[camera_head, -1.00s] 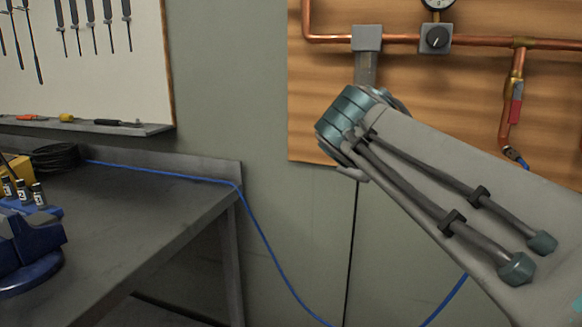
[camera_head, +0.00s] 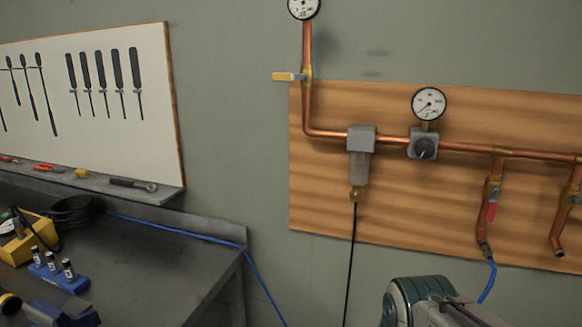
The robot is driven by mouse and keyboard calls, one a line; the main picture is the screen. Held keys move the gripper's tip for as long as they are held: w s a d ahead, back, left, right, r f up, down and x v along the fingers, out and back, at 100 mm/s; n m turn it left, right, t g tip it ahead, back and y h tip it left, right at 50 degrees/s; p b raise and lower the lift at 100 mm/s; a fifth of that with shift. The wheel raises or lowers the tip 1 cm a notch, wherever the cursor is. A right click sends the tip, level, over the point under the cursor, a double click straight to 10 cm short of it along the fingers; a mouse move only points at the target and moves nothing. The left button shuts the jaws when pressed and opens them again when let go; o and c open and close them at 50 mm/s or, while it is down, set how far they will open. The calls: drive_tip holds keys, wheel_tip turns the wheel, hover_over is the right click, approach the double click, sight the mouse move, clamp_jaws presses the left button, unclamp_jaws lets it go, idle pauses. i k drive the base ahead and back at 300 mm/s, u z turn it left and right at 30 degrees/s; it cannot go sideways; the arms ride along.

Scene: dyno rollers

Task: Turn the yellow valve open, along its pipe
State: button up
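The yellow valve handle (camera_head: 289,76) sticks out to the left from a brass valve body (camera_head: 307,76) on the upright copper pipe (camera_head: 307,108). The handle lies level, across the pipe. Its outer end looks yellow and the part near the body paler. A part of my arm with a teal joint shows at the bottom right, well below and to the right of the valve. My gripper is outside the picture, so its fingers are hidden from me.
A gauge (camera_head: 304,7) tops the upright pipe. A wooden board (camera_head: 400,105) carries a filter (camera_head: 359,155), a regulator (camera_head: 423,145), a red-handled valve (camera_head: 491,208) and a second gauge (camera_head: 429,103). A cluttered workbench (camera_head: 150,270) stands left. The wall around the handle is clear.

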sight(276, 76)
drive_tip(key=k, duration=1.3)
drive_tip(key=u, duration=0.65)
drive_tip(key=i, duration=1.85)
drive_tip(key=z, duration=0.65)
